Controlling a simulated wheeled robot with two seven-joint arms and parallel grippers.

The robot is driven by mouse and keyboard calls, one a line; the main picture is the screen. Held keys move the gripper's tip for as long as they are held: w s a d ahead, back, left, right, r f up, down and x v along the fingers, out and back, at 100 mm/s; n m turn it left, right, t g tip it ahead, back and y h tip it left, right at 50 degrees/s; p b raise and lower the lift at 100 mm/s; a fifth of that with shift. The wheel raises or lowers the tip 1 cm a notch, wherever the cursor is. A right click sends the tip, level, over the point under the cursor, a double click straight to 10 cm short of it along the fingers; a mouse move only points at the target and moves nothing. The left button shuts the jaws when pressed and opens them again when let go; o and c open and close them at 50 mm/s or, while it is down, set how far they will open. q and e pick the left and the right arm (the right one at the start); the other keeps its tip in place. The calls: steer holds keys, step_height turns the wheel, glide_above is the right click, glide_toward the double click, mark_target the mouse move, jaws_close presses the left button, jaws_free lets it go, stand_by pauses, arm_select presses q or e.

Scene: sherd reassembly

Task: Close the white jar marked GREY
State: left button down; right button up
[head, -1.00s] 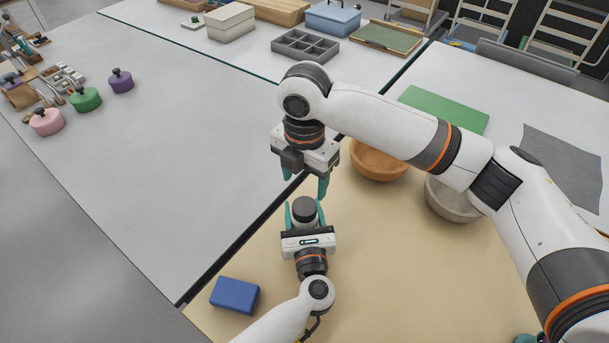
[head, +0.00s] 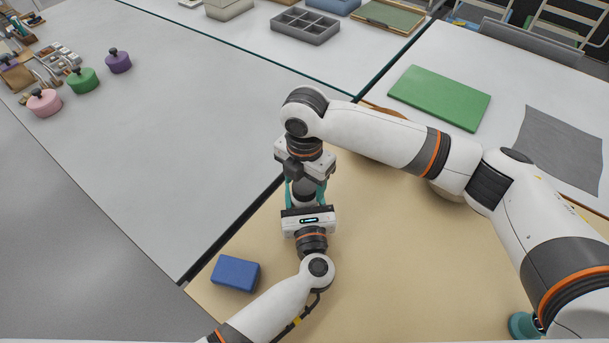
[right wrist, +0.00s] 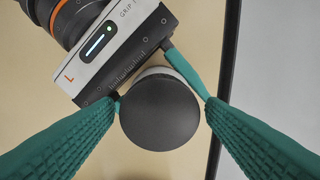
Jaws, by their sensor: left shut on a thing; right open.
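The white jar (right wrist: 153,73) has a dark round lid (right wrist: 160,112) over its top in the right wrist view. No lettering on the jar can be read. My left gripper (head: 305,203) is shut on the jar and holds it from the near side. My right gripper (head: 305,188) comes down from above, open, with its teal fingers on either side of the lid. A gap shows on the lid's right; on its left the finger is very close, and I cannot tell if it touches. How tightly the lid sits is hidden from above.
A blue block (head: 236,273) lies left of my left arm on the tan mat (head: 400,270). Bowls behind my right arm are mostly hidden. A green board (head: 440,97) and grey cloth (head: 560,150) lie at the right. Pink (head: 44,103), green (head: 83,81) and purple (head: 118,61) lidded pots stand far left.

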steer(key=c, duration=1)
steer(key=m, duration=0.4)
steer(key=shift+m, duration=0.4)
steer(key=m, duration=0.6)
steer(key=shift+m, duration=0.3)
steer(key=m, duration=0.9)
steer(key=shift+m, duration=0.4)
steer(key=o, duration=1.1)
steer(key=shift+o, duration=0.2)
